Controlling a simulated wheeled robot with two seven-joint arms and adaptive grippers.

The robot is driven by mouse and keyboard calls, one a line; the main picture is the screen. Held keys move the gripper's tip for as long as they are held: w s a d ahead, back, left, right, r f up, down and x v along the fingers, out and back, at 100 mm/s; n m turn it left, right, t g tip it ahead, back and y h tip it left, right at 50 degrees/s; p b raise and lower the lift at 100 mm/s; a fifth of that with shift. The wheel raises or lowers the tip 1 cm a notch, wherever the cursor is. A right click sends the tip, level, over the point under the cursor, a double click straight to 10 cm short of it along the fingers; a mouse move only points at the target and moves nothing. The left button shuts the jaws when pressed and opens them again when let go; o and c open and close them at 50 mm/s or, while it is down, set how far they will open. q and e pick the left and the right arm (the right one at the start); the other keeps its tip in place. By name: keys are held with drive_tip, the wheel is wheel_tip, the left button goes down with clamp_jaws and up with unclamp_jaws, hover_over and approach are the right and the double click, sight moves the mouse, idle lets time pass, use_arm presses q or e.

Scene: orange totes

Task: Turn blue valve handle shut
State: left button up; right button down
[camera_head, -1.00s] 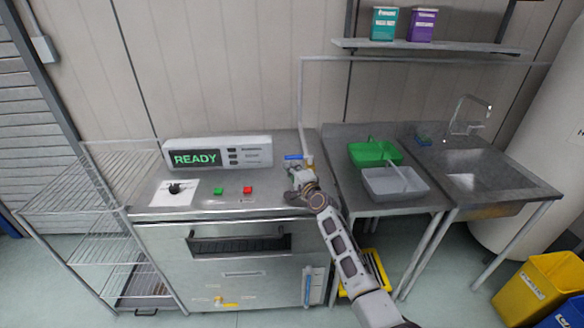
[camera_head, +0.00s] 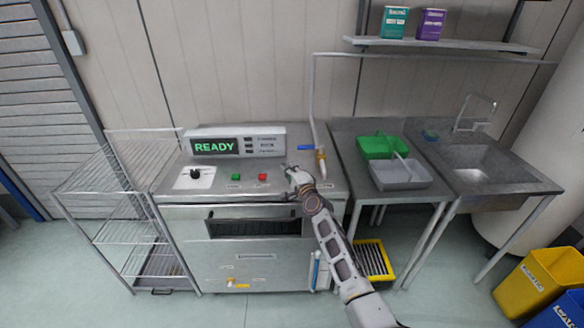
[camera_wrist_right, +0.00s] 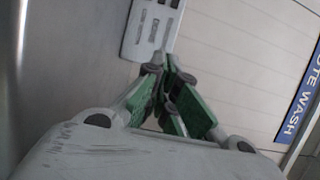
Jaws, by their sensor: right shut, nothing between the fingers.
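The blue valve handle (camera_head: 306,147) sticks out to the left from a brass valve (camera_head: 320,160) at the foot of a grey vertical pipe, right of the machine's display. It lies roughly crosswise to the pipe. My right gripper (camera_head: 288,170) is over the steel top, left of and a little nearer than the handle, and looks apart from it. In the wrist view its green-padded fingers (camera_wrist_right: 172,75) are shut with nothing between them. The handle does not show in the wrist view. My left gripper is out of view.
The display unit (camera_head: 240,141) reads READY. Red (camera_head: 263,177) and green (camera_head: 236,178) buttons and a black knob (camera_head: 195,173) sit on the top. A green tray (camera_head: 376,146) and a grey tray (camera_head: 400,175) lie on the right table. A wire rack (camera_head: 105,208) stands left.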

drive_tip(key=shift+s+a, duration=0.4)
drive_tip(key=shift+f, duration=0.1)
